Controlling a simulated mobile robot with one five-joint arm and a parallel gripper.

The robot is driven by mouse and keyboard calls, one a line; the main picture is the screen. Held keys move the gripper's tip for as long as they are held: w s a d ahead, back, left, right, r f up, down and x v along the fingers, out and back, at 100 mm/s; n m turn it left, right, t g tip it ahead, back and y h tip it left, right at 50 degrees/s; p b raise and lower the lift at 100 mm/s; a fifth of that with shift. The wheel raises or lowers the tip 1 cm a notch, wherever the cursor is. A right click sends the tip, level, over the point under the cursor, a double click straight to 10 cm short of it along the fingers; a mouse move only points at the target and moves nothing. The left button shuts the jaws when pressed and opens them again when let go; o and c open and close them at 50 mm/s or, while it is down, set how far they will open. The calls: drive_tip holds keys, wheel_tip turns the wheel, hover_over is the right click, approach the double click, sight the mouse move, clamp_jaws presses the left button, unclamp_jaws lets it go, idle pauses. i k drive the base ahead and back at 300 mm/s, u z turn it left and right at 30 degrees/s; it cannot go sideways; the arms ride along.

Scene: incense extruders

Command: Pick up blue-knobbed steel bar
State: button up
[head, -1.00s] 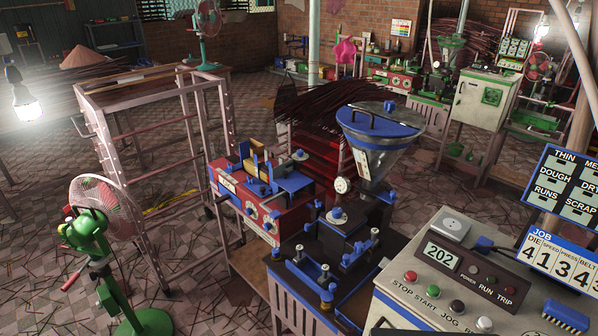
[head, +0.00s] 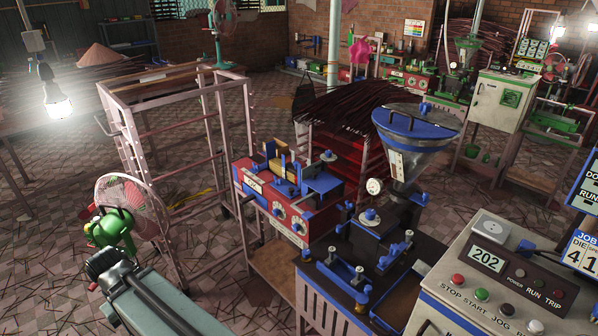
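I cannot pick out the blue-knobbed steel bar for certain. Several blue knobs show on the extruder (head: 365,240), around its dark bed below the steel hopper (head: 412,158). A low metal piece with blue knobs (head: 345,272) lies across the front of that bed, and it may be the bar. More blue parts sit on the red machine (head: 290,210) just left of the extruder. A grey-green link of my arm reaches in from the bottom left, well left of the extruder. My gripper does not show.
A control cabinet (head: 488,295) with a 202 display stands at the right. A tall pink rack (head: 127,150) and a fan (head: 125,195) stand at the left. A red rack of incense sticks (head: 350,105) is behind the extruder.

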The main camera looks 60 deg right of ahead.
sight(293, 168)
drive_tip(key=z, duration=0.05)
drive_tip(key=i, duration=0.95)
drive_tip(key=u, duration=0.1)
